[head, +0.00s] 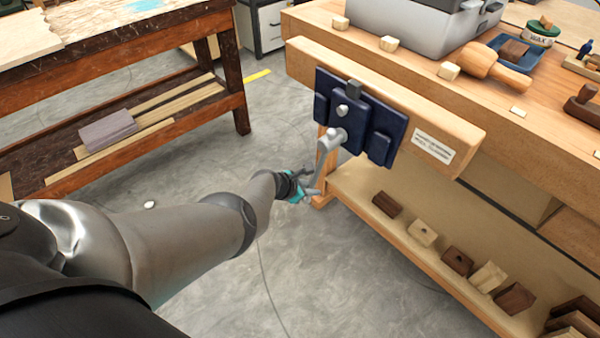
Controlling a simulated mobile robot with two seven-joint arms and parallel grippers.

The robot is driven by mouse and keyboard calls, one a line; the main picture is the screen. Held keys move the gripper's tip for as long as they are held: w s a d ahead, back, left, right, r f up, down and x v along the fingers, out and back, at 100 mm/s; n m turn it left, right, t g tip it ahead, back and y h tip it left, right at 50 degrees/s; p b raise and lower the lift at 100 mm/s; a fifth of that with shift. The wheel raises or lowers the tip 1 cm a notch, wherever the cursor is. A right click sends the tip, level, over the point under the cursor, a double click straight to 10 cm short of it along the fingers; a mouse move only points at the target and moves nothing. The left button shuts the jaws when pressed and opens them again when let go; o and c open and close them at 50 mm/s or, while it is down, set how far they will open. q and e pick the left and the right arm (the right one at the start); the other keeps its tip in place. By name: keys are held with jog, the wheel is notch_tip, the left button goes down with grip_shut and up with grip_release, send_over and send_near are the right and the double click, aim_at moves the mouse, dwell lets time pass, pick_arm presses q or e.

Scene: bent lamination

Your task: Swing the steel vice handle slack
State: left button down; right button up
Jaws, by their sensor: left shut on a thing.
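The blue vice (352,112) is mounted on the wooden front board of the workbench. Its steel handle (322,162) hangs down from the screw hub at the vice's lower left, angled slightly left. My left arm comes in from the left, and my left gripper (306,185) is shut on the lower end of the handle. The gripper partly hides that end. My right gripper is not in view.
The workbench (560,120) carries a grey case (425,20), a wooden mallet (490,65) and a wax tin (541,33). Several wood blocks lie on its lower shelf (400,245). Another wooden bench (120,45) stands at left.

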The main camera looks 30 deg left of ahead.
pick_arm(q)
jog(key=shift+n+g+h, duration=0.3)
jog(key=shift+n+h, duration=0.2)
jog(key=shift+h, duration=0.4)
jog(key=d, duration=0.1)
jog(key=s+d, duration=0.1)
jog(key=d, duration=0.2)
jog(key=shift+s+d+f, duration=0.2)
jog(key=shift+s+d, duration=0.1)
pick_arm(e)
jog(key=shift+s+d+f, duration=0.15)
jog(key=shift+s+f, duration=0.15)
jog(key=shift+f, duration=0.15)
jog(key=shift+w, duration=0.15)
